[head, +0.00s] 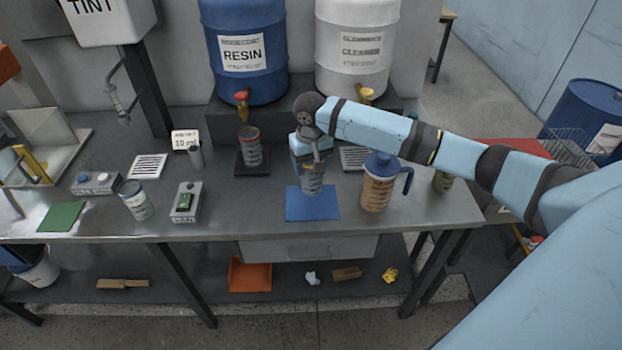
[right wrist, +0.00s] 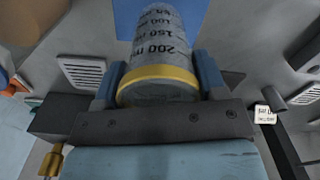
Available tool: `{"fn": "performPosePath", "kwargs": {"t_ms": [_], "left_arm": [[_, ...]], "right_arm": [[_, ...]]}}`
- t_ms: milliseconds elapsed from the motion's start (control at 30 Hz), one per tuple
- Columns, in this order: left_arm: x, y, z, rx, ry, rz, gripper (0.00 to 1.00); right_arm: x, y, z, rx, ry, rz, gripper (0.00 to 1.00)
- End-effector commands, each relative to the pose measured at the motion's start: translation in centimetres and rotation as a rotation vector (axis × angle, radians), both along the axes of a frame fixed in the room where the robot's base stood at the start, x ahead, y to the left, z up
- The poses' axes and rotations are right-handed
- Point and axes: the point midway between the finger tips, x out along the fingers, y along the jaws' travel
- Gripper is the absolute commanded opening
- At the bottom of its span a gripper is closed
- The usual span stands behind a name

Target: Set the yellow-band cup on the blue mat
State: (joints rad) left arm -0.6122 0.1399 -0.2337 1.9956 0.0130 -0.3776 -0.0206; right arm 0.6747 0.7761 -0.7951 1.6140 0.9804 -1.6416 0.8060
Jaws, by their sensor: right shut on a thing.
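The yellow-band cup (head: 312,186) is a grey, see-through measuring cup with volume marks. In the right wrist view the cup (right wrist: 160,55) shows its yellow band close to my gripper. My right gripper (head: 312,172) is shut on it, one finger on each side. In the head view the cup looks upright over the back part of the blue mat (head: 312,208). The mat (right wrist: 128,20) also shows beyond the cup in the right wrist view. I cannot tell whether the cup's base touches the mat. My left gripper is out of view.
A brown jug with a blue lid (head: 377,185) stands close right of the mat. A red-banded cup (head: 249,146) stands on a dark pad at the back left. The bench front edge is near the mat.

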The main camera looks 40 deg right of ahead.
Motion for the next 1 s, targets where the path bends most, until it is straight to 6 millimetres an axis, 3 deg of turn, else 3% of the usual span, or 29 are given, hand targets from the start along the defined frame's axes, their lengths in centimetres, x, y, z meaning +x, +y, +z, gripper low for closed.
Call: {"fn": "performPosePath", "kwargs": {"t_ms": [267, 500, 867, 900, 1000], "left_arm": [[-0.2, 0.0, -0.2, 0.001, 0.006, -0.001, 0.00], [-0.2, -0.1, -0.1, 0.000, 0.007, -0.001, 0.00], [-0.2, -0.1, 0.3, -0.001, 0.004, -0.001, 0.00], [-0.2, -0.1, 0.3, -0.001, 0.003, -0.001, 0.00], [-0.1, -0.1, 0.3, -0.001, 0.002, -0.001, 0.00]], "right_arm": [[0.0, 0.0, -2.2, 0.000, 0.000, -0.001, 0.29], [0.0, 0.0, -5.5, 0.000, -0.001, -0.001, 0.29], [0.0, 0.0, -5.8, 0.000, -0.001, -0.001, 0.29], [0.0, 0.0, -5.9, 0.000, -0.001, 0.000, 0.72], [0.0, 0.0, -5.9, 0.000, -0.001, 0.000, 0.91]]}}
